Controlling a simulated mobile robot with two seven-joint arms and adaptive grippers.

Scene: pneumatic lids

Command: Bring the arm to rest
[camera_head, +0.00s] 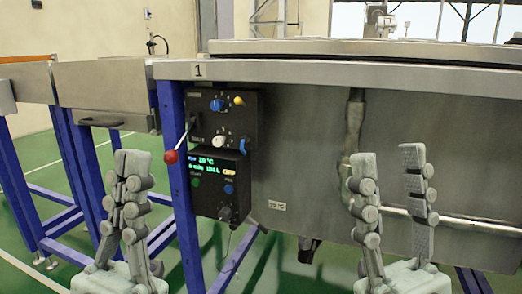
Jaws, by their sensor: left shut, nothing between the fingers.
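My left gripper (132,168) stands upright at the lower left of the head view, in front of the blue frame legs. Its fingers are together and hold nothing. My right gripper (388,158) stands upright at the lower right, in front of the grey tank wall (310,140). Its fingers are spread apart with nothing between them. I cannot tell from this one view how far either gripper is from the tank.
A black control box (248,103) with knobs and a red-ball lever (171,157) sits between my grippers, above a display box (208,205). A pipe (353,122) runs down the tank. A closed lid (400,48) lies on top. Green floor shows at left.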

